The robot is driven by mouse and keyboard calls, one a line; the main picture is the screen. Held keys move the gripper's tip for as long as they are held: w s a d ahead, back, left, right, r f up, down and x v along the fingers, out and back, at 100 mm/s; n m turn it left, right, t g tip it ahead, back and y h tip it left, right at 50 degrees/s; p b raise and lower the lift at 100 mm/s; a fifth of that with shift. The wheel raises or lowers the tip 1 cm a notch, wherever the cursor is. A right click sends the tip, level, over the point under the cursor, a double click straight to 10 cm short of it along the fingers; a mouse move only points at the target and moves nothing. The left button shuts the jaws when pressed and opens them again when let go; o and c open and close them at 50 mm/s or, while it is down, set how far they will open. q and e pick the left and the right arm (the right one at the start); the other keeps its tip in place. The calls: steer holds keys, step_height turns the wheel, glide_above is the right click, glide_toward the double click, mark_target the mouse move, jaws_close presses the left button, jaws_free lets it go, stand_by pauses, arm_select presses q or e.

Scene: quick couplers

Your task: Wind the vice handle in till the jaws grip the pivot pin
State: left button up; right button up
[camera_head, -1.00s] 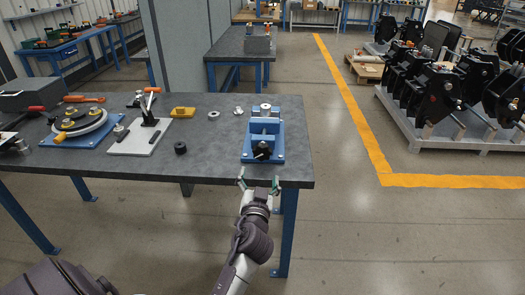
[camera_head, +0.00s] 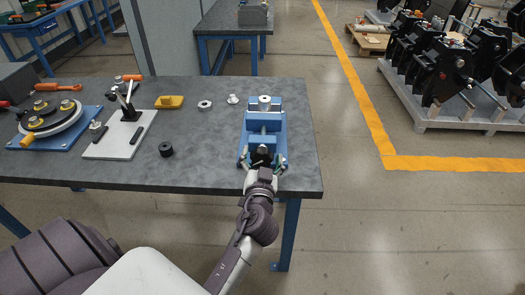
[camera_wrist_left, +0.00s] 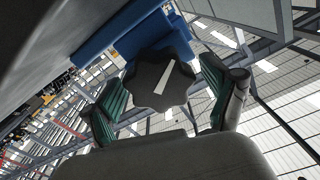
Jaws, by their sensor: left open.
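The blue vice (camera_head: 250,122) stands on the right end of the grey workbench. Its dark star-shaped handle (camera_head: 262,157) faces the front edge. A light metal round piece (camera_head: 264,102), perhaps the pivot pin, shows at the far end of the vice; whether the jaws touch it cannot be told. My left gripper (camera_head: 263,165) is at the handle, fingers open on either side of it. In the left wrist view the handle (camera_wrist_left: 160,84) sits between the two green-padded fingers of the left gripper (camera_wrist_left: 165,100), with gaps visible. My right gripper is not in view.
On the workbench (camera_head: 215,150) left of the vice lie a black ring (camera_head: 166,149), a metal ring (camera_head: 204,105), a yellow block (camera_head: 169,102), a toggle clamp on a white plate (camera_head: 122,133) and a round fixture (camera_head: 55,120).

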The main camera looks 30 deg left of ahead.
arm_select(q)
steer(key=shift+s+d, duration=0.1)
steer(key=shift+c, duration=1.4)
steer(key=c, duration=0.9)
steer(key=shift+m, duration=1.4)
steer(key=o, duration=1.2)
